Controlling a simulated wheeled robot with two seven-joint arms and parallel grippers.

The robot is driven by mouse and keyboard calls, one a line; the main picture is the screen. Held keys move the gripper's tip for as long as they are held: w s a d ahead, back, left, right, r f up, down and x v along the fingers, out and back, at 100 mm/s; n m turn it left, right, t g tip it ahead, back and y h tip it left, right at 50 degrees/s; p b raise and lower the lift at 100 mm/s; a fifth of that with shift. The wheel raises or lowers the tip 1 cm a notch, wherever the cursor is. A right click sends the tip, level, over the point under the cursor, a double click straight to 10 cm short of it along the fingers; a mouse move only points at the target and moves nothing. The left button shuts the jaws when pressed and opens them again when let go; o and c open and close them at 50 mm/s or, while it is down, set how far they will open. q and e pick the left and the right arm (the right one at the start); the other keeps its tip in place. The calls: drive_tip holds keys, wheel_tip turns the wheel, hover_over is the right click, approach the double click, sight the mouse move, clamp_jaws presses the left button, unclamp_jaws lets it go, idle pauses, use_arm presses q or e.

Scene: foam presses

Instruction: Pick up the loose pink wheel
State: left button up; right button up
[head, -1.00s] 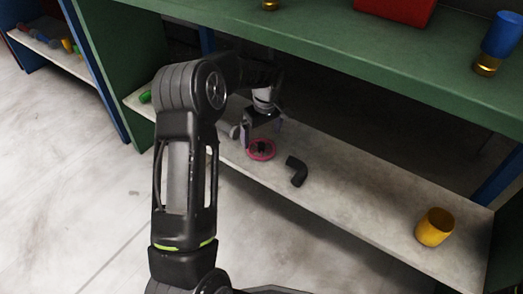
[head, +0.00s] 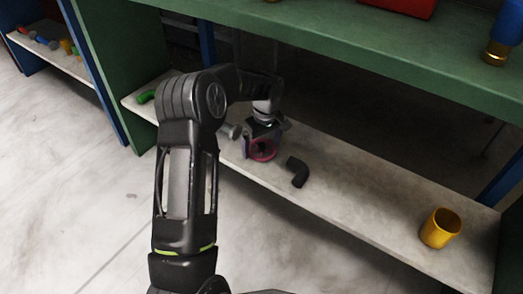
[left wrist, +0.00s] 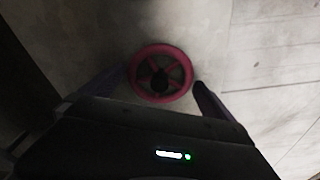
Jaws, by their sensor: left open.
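The pink wheel (head: 262,150) lies flat on the pale lower shelf (head: 345,188), near its front edge. In the left wrist view the wheel (left wrist: 161,74) shows its pink rim, spokes and dark hub. My left gripper (head: 262,146) is over the wheel, pointing down at it. In the left wrist view its open fingers (left wrist: 158,92) stand one on each side of the wheel's near part. I cannot tell whether they touch the rim. My right gripper is in no view.
A black elbow pipe (head: 298,172) lies just right of the wheel. A grey piece (head: 232,131) lies left of it. A yellow cup (head: 440,228) stands at the shelf's right. The green upper shelf (head: 350,50) overhangs behind my arm. A green piece (head: 146,97) lies at the far left.

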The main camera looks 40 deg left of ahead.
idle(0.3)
use_arm(q)
drive_tip(key=c, duration=1.3)
